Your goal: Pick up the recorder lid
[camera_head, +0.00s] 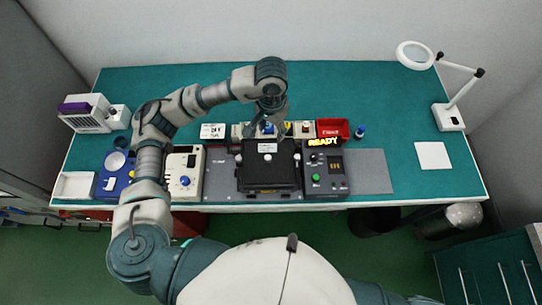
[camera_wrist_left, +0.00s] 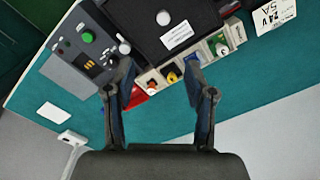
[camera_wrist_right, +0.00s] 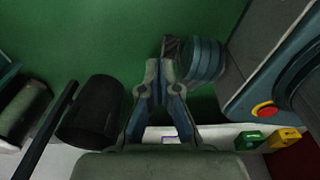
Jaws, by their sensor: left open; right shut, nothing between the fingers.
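The recorder is a black box (camera_head: 268,181) at the middle of the bench's front edge. Its black lid (camera_head: 281,159), with a white label and a pale round knob, appears to lie closed on top. The lid (camera_wrist_left: 200,22) also shows at the top of the left wrist view. My left gripper (camera_head: 271,112) is open and empty, above and behind the lid, over the row of small coloured parts. My right gripper (camera_wrist_right: 164,70) is shut and empty, over the green floor away from the recorder. It does not show in the head view.
A control box (camera_head: 326,176) with a READY sign stands right of the recorder, and a cream unit (camera_head: 184,174) stands left. A red bin (camera_head: 333,128) is behind. A magnifier lamp (camera_head: 449,117) stands at right. The back of the bench (camera_head: 350,85) is clear.

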